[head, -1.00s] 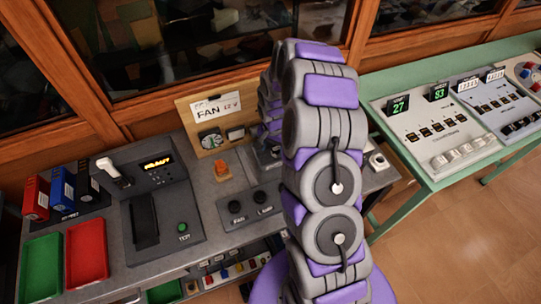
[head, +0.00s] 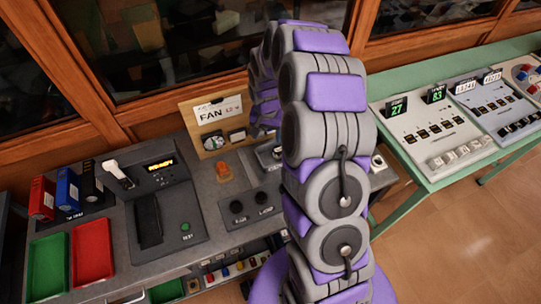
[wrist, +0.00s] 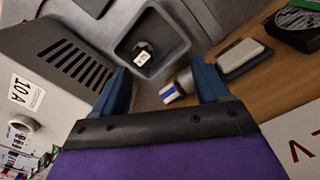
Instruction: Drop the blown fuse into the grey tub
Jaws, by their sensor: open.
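My gripper (wrist: 160,86) shows in the wrist view with two blue fingers spread apart and nothing clamped between them. A grey square tub (wrist: 178,27) lies beyond the fingertips. Inside it is a small dark piece with a white, marked label (wrist: 144,55); I cannot tell for certain whether it is the blown fuse. A small white and grey cylinder with a blue band (wrist: 173,93) lies outside the tub, close to the right finger. In the head view the tub (head: 266,156) is partly hidden behind my arm, and my gripper is hidden.
A vented grey box marked 10 A (wrist: 45,65) stands close on the left in the wrist view. A pale rocker switch (wrist: 242,56) is on the right. The head view shows a FAN board (head: 212,128), an orange part (head: 224,172), and red (head: 92,252) and green (head: 48,262) trays.

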